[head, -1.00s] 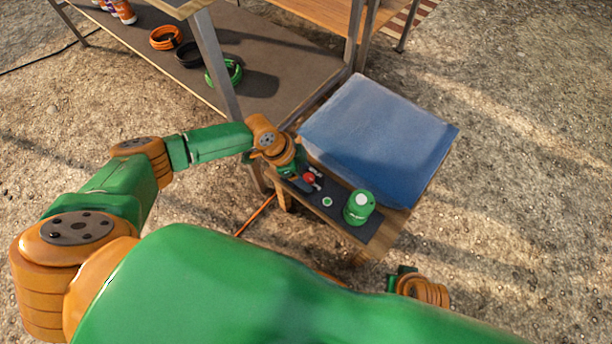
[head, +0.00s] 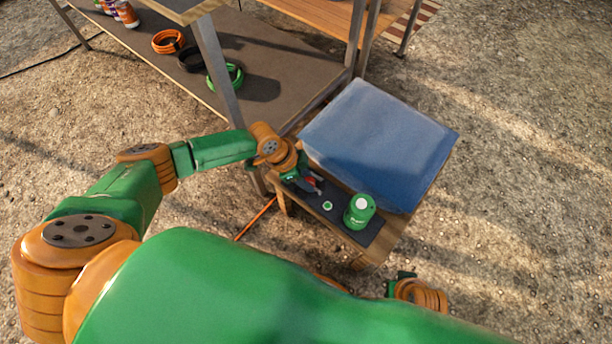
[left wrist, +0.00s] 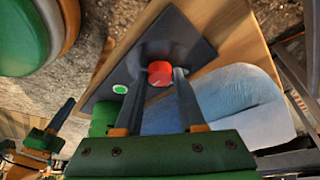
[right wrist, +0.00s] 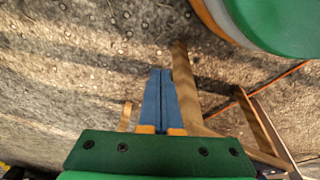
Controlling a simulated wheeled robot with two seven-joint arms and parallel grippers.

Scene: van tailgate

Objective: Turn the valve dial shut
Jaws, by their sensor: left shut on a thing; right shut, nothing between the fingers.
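The red valve dial (left wrist: 160,74) sits on a dark panel (left wrist: 125,82) in the left wrist view. A pale mark shows on its face. My left gripper (left wrist: 164,76) is shut on the dial, one finger on each side. In the head view my left gripper (head: 311,186) partly covers the dial (head: 318,180). My right gripper (right wrist: 161,72) is shut and empty, pointing at the ground in its own wrist view. In the head view part of it shows at the lower right (head: 402,275), apart from the panel.
The panel lies on a small wooden stand. A green canister (head: 359,211) and a small round green-and-white piece (head: 327,206) are on it. A large blue block (head: 380,143) is just behind. A shelf with coiled hoses (head: 225,76) and a metal post (head: 217,70) stand near my left arm.

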